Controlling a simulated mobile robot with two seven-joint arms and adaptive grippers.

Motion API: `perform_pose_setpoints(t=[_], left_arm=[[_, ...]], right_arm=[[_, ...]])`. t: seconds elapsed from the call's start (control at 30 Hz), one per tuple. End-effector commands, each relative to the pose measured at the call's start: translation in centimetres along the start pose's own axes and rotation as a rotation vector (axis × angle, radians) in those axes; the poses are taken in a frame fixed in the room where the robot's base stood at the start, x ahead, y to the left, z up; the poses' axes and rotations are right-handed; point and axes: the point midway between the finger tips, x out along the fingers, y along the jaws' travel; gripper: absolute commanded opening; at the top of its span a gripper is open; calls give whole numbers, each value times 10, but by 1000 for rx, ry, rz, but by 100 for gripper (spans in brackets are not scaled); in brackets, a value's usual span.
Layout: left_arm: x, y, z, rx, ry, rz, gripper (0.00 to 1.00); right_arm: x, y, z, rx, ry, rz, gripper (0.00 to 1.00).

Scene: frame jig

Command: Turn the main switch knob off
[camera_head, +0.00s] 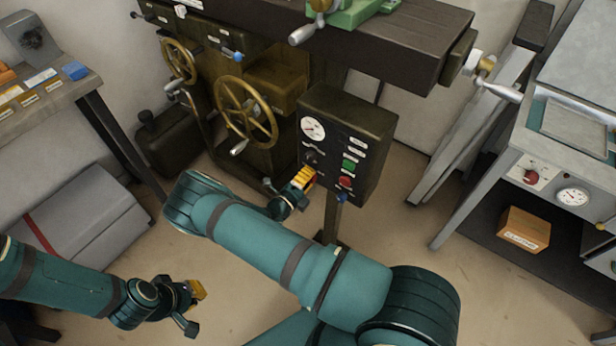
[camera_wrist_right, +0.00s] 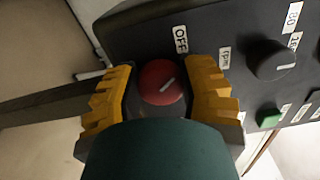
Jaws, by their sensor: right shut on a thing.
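The red main switch knob (camera_wrist_right: 162,82) sits on the dark control panel (camera_wrist_right: 130,30), with an "OFF" label (camera_wrist_right: 181,39) just above it in the right wrist view. My right gripper (camera_head: 305,178) is at the lower left of the control box (camera_head: 352,115). Its yellow fingers are on both sides of the knob, shut on it. In the head view the gripper hides the knob. My left gripper (camera_head: 197,291) hangs low over the floor, away from the box; its opening is unclear.
A black knob (camera_wrist_right: 270,60) and a green button (camera_wrist_right: 268,117) are close beside the gripper. A gauge (camera_head: 313,128) and a red button (camera_head: 345,182) are also on the box. A brass handwheel (camera_head: 247,110) stands left of it. A grey cabinet (camera_head: 515,150) stands right.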

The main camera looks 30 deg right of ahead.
Motion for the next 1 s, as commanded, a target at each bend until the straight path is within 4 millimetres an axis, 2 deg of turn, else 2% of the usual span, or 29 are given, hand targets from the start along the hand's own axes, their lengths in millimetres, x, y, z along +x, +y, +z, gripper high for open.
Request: perform_pose_setpoints(t=[0.3, 0.8, 0.83, 0.9, 1.0], left_arm=[[0, 0, 0, 0, 0, 0, 0], [0, 0, 0, 0, 0, 0, 0], [0, 0, 0, 0, 0, 0, 0], [0, 0, 0, 0, 0, 0, 0], [0, 0, 0, 0, 0, 0, 0]], right_arm=[[1, -1, 0, -107, 1, -3, 5], [1, -1, 0, -124, 1, -4, 5], [1, -1, 0, -124, 1, -4, 47], [1, -1, 0, -124, 1, -3, 71], [1, 0, 0, -124, 1, -3, 74]])
